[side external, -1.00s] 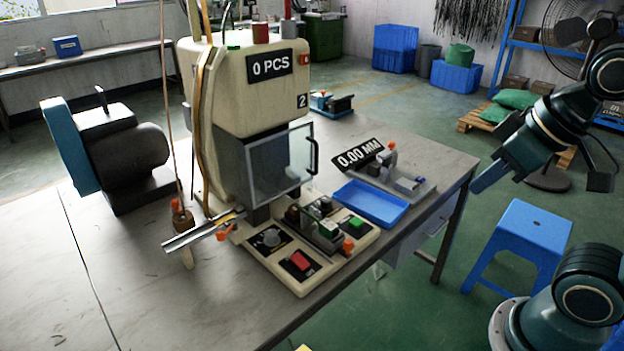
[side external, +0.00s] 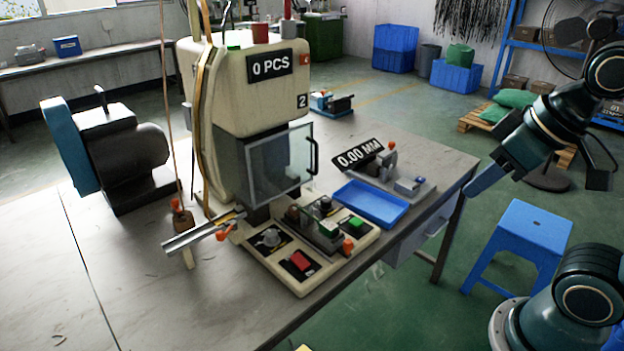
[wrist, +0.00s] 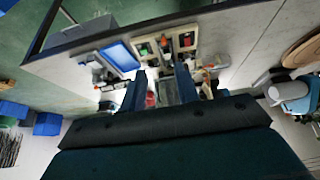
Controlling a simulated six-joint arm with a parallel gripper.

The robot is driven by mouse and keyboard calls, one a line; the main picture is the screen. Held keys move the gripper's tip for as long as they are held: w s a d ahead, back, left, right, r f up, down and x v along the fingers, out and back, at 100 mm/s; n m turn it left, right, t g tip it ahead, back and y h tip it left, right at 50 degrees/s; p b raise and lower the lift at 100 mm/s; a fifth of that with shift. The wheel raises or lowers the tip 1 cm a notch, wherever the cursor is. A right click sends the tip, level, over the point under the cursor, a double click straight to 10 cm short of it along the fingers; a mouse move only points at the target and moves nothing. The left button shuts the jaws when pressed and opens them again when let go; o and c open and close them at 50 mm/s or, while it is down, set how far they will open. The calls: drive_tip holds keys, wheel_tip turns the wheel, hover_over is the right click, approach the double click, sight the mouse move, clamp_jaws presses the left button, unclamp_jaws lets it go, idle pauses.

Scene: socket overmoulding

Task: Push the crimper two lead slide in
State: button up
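Crimper two (side external: 245,90) is the cream machine marked 2 on the bench, with a "0 PCS" display and a clear guard (side external: 282,165). A metal channel with orange knobs, which looks like the lead slide (side external: 205,234), sticks out at its lower left, towards the front. My gripper (side external: 470,190) is at the right in the side view, in the air beyond the bench's right edge, well apart from the slide. In the wrist view my gripper (wrist: 161,72) shows two fingers apart with nothing seen held between them.
A control panel with a red button (side external: 300,260) and green buttons sits before the crimper. A blue tray (side external: 370,203) and a "0.00 MM" gauge (side external: 360,154) stand to its right. A dark motor-like unit (side external: 125,155) is at left. The front left bench is clear.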

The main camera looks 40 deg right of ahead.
drive_tip(key=shift+o, duration=1.2)
drive_tip(key=shift+w+r, duration=0.1)
drive_tip(key=shift+w, duration=0.1)
drive_tip(key=n+g+h, duration=0.1)
drive_tip(key=n+g, duration=0.1)
drive_tip(key=g, duration=0.5)
hover_over(348, 241)
wheel_tip(348, 241, down, 6)
drive_tip(key=r, duration=0.1)
drive_tip(key=w+f+g, duration=0.1)
drive_tip(key=w+f, duration=0.1)
drive_tip(key=f, duration=0.3)
drive_tip(key=w+a+f+n+g, duration=0.1)
drive_tip(key=w+f+g, duration=0.1)
drive_tip(key=f, duration=0.3)
drive_tip(key=shift+w+a+f, duration=0.3)
drive_tip(key=shift+w, duration=0.5)
drive_tip(key=shift+f, duration=0.15)
drive_tip(key=x, duration=1.3)
drive_tip(key=shift+s+d+f, duration=0.1)
drive_tip(key=shift+d+f, duration=0.05)
drive_tip(key=shift+f, duration=0.05)
